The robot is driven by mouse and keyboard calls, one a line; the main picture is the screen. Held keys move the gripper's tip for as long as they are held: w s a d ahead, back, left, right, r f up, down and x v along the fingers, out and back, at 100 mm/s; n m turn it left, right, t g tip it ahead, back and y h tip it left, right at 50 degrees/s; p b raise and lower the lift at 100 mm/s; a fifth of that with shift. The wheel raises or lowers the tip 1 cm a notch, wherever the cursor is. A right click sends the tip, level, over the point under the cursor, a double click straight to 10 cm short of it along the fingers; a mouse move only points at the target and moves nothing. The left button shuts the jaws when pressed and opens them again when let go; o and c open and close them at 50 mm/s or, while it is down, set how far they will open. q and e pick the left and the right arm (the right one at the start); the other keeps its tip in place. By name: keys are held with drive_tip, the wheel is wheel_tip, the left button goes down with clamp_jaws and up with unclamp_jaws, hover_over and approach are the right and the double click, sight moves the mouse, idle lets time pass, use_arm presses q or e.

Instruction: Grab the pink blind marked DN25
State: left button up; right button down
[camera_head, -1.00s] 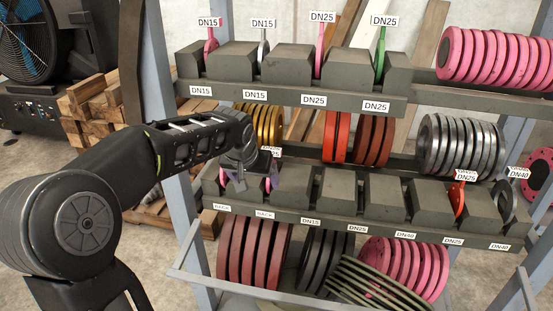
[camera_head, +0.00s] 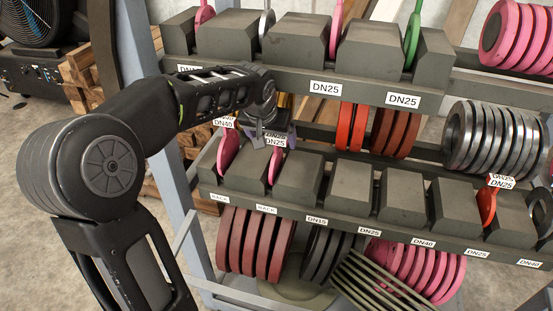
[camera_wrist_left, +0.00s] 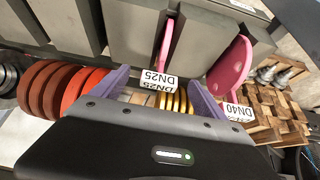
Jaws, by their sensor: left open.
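A pink blind (camera_head: 275,163) stands on edge in a slot of the lower rack row, with a DN25 tag at its top. It also shows in the left wrist view (camera_wrist_left: 166,45), its DN25 tag (camera_wrist_left: 157,78) facing me. A larger pink blind (camera_head: 228,150), tagged DN40, stands one slot to the left; the wrist view has it at right (camera_wrist_left: 230,65). My left gripper (camera_head: 268,138) is open at the top of the DN25 blind. In the wrist view its purple fingers (camera_wrist_left: 157,95) are either side of the DN25 tag, apparently empty. My right gripper is out of view.
The upper row (camera_head: 300,65) overhangs close behind my left gripper and holds another pink blind (camera_head: 336,28) above a DN25 label. An orange-red blind (camera_head: 487,205) tagged DN25 stands at right in the lower row. Grey blocks (camera_head: 300,178) flank the slots.

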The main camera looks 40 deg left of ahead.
sight(275, 144)
use_arm(q)
drive_tip(key=shift+x, duration=1.15)
drive_tip(key=shift+p+x, duration=0.65)
drive_tip(key=shift+x, duration=2)
clamp_jaws()
drive_tip(key=shift+w+r, duration=0.1)
drive_tip(key=shift+r, duration=0.05)
